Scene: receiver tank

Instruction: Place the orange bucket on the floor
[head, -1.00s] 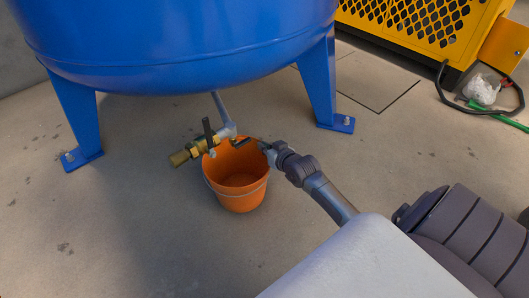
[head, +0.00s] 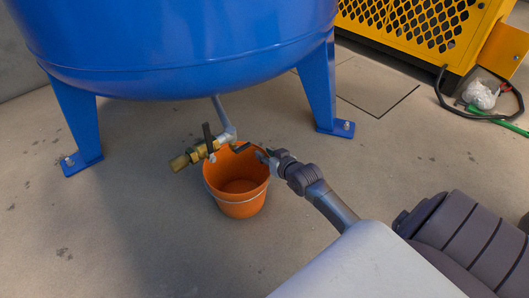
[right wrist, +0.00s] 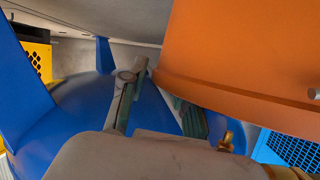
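The orange bucket (head: 238,207) is upright below the brass valve (head: 195,155) under the blue tank. Its open top faces up, and it looks empty inside. My right gripper (head: 257,151) is at the bucket's right rim, with its fingers on either side of the wall, shut on it. In the right wrist view the bucket's orange wall (right wrist: 240,50) fills the upper right, and one finger is partly hidden behind the rim. I cannot tell whether the bucket's base touches the floor (head: 130,230). My left gripper is not in view.
The blue tank (head: 180,50) hangs low over the bucket, with legs on both sides (head: 75,120) (head: 318,90). A yellow machine (head: 410,25) stands at the back right, near a black cable and green hose (head: 500,122). The floor in front and to the left is clear.

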